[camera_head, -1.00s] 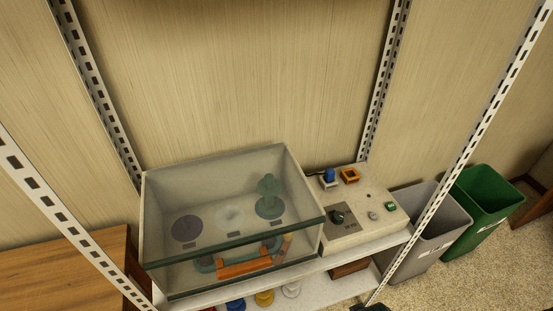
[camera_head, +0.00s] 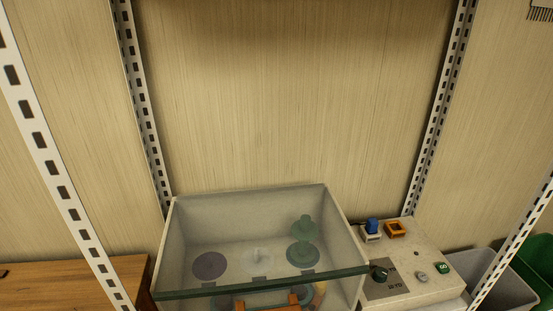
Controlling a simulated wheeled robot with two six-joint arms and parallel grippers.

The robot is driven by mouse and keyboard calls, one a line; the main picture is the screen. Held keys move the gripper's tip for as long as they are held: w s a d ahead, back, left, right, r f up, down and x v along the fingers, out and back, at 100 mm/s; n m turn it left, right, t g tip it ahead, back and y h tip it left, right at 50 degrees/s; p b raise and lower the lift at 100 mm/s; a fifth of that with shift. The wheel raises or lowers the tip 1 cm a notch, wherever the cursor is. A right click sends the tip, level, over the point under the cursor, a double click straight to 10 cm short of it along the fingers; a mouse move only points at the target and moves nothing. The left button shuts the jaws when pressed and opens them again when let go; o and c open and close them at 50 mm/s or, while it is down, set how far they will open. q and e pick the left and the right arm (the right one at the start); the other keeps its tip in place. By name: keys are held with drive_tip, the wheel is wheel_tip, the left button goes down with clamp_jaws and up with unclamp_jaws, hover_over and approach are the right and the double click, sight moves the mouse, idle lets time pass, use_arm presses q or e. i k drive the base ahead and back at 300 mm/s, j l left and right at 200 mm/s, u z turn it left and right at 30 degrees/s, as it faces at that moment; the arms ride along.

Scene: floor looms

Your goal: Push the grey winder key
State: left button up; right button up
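A pale control panel (camera_head: 425,250) stands on the shelf at the lower right, beside a clear-sided case. A small round grey key (camera_head: 421,276) sits near its front right, just left of a green key (camera_head: 443,267) with white marking. A black knob (camera_head: 379,273) on a dark grey plate is to the left. A blue switch (camera_head: 372,226) and an orange square frame (camera_head: 395,229) are at the panel's back. Neither of my grippers is in view.
The glass-fronted case (camera_head: 262,282) holds a purple disc, a white piece, green spools and an orange handle-like piece. Slotted white uprights (camera_head: 440,115) frame the shelf. Grey (camera_head: 505,289) and green bins stand at the right, a wooden top (camera_head: 60,283) at the left.

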sight(422, 278)
drive_tip(key=z, duration=1.3)
